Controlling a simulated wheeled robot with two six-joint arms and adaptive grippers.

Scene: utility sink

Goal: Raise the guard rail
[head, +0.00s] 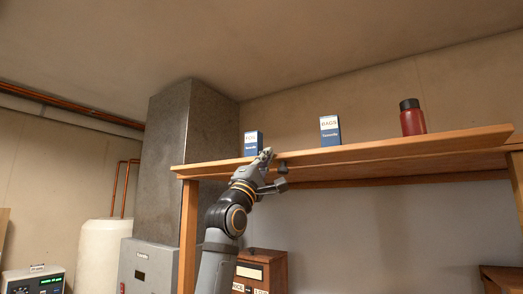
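A wooden shelf (400,160) runs across the right half of the head view, seen from slightly below. A long wooden strip (430,142) forms its front edge; I cannot tell whether this strip is the guard rail. My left gripper (275,169) reaches up to this front edge near the shelf's left end. Its fingers look spread, one high at the edge and one lower. A small dark piece shows between them, and I cannot tell what it is. Whether the gripper touches the strip is unclear. My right gripper is not in view.
On the shelf stand a blue-and-white box (252,143) just behind my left gripper, another such box (330,131), and a red bottle (412,120) with a dark cap. A grey column (187,150) stands left. A wooden cabinet (262,268) sits below.

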